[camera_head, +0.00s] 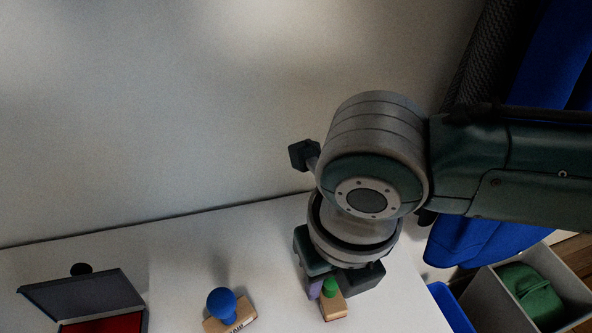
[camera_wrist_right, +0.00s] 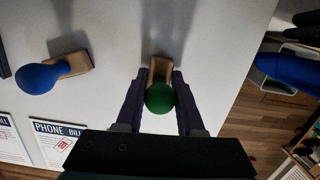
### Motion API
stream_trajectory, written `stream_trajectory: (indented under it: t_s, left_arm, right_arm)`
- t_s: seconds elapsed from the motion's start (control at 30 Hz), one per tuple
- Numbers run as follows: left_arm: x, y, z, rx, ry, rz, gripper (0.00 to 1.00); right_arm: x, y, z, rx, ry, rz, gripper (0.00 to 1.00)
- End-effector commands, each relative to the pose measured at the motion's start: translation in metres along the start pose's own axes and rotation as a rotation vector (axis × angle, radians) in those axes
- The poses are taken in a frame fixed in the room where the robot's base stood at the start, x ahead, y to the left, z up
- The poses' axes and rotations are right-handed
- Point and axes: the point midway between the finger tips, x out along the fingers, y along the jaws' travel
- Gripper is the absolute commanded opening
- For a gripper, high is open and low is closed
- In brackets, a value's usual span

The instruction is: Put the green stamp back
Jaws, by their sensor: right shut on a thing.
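The green stamp (camera_head: 331,289) has a round green knob and a wooden block, and it is at the white shelf top near the bottom of the head view. It also shows in the right wrist view (camera_wrist_right: 159,97), with its block toward the top. My right gripper (camera_head: 322,289) is shut on the green stamp, one purple finger on each side. I cannot tell whether the block touches the surface. My left gripper is not in view.
A blue stamp (camera_head: 221,302) stands to the left on the white surface (camera_head: 180,262). An open ink pad (camera_head: 85,297) with a red pad is at the far left. Phone bill papers (camera_wrist_right: 52,141) lie nearby. A bin with green cloth (camera_head: 530,290) is beyond the right edge.

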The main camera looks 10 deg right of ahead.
Motion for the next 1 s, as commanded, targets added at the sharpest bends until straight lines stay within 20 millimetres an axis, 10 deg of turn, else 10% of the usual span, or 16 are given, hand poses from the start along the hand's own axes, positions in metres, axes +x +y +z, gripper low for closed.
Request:
stream_trajectory:
  t_s: [0.27, 0.3, 0.53, 1.0]
  left_arm:
    - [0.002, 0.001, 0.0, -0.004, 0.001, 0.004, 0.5]
    - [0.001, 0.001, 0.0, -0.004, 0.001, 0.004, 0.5]
    - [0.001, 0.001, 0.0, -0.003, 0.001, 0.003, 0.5]
    - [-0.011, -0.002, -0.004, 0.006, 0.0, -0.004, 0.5]
  right_arm:
    - [0.003, 0.0, 0.0, 0.0, 0.0, 0.0, 0.01]
    - [0.002, 0.0, 0.0, 0.0, -0.001, 0.0, 0.4]
    - [0.002, 0.0, 0.0, 0.0, 0.0, 0.0, 0.66]
    - [-0.027, 0.0, 0.002, -0.001, -0.003, 0.0, 0.67]
